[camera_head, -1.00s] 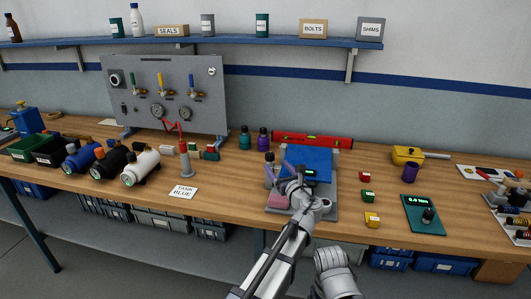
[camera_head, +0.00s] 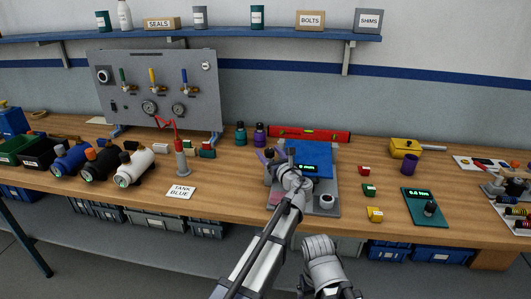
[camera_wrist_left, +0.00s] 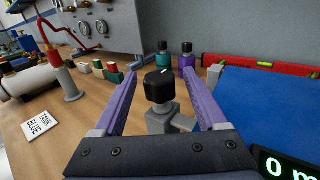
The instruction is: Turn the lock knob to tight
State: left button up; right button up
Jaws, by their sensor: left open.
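The lock knob (camera_wrist_left: 158,84) is black with a white mark on top and sits on a grey post in the left wrist view. In the head view it is mostly hidden behind my left gripper. My left gripper (camera_head: 272,156) is over the left side of the grey fixture (camera_head: 332,186). Its purple fingers are open, with the knob between them in the left wrist view (camera_wrist_left: 158,75). A gap shows on each side of the knob.
The fixture carries a blue plate (camera_head: 313,157), a green-lit display (camera_head: 307,168) and a white-topped cylinder (camera_head: 327,202). Teal (camera_head: 240,133) and purple (camera_head: 260,134) bottles and a red level (camera_head: 310,134) stand behind. A red-topped grey post (camera_head: 182,158) is left.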

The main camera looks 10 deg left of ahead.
pick_arm(q)
grip_shut()
dwell(0.5)
